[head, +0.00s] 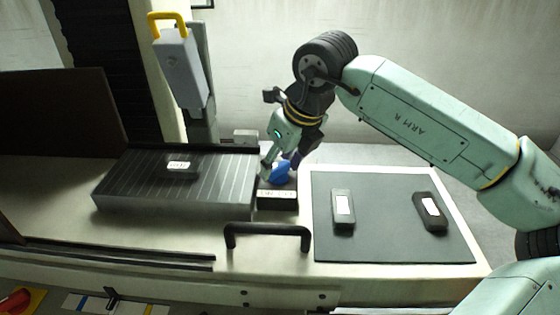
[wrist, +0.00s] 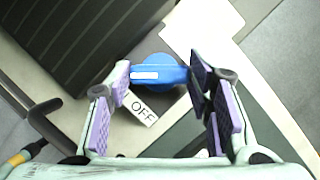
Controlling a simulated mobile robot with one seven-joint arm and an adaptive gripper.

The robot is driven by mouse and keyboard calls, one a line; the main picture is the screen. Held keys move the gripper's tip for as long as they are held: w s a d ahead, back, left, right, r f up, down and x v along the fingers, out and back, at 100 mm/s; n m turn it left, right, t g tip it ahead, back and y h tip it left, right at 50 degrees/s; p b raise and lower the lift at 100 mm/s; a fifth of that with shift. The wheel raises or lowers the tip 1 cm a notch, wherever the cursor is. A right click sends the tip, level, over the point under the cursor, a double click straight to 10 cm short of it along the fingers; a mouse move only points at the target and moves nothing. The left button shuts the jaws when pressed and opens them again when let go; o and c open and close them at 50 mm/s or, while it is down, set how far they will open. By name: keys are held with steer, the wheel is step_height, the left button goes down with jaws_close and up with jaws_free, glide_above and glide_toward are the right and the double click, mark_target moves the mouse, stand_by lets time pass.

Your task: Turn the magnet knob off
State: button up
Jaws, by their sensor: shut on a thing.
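The magnet knob (head: 280,172) is a blue knob at the right end of the dark magnetic chuck (head: 110,192). In the wrist view the blue knob (wrist: 158,73) has a bar with a white mark, lying roughly left to right. An OFF label (wrist: 141,108) is beside it on a small plate (head: 277,200). My gripper (wrist: 161,80) is shut on the knob, with one purple-padded finger at each end of the bar. In the head view my gripper (head: 280,165) reaches down to the knob and partly hides it.
A dark mat (head: 385,245) to the right carries two small blocks, one grey (head: 343,210) and one black (head: 430,212). A labelled dark piece (head: 180,167) lies on the chuck. A black handle (head: 267,230) stands in front. A grey machine head with a yellow handle (head: 180,65) rises behind.

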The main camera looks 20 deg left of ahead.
steer(key=shift+n, duration=0.5)
steer(key=n+g+b, duration=0.1)
steer(key=n, duration=0.2)
steer(key=shift+w+g+y, duration=0.1)
steer(key=shift+g+y, duration=0.2)
steer(key=n+g, duration=0.1)
steer(key=n, duration=0.3)
steer(key=shift+w+n+g, duration=0.1)
steer(key=shift+n+g, duration=0.2)
steer(key=shift+g, duration=0.1)
steer(key=n, duration=0.2)
steer(key=n+g, duration=0.1)
steer(key=n, duration=0.1)
steer(key=shift+w+n+g, duration=0.1)
steer(key=shift+n+g, duration=0.2)
steer(key=n+h, duration=0.1)
steer(key=n, duration=0.1)
steer(key=n+g+p, duration=0.1)
steer(key=n, duration=0.1)
steer(key=shift+w+a+n+h, duration=0.1)
steer(key=shift+n+h, duration=0.2)
steer(key=shift+h, duration=0.1)
steer(key=o, duration=1.1)
steer(key=shift+o, duration=0.2)
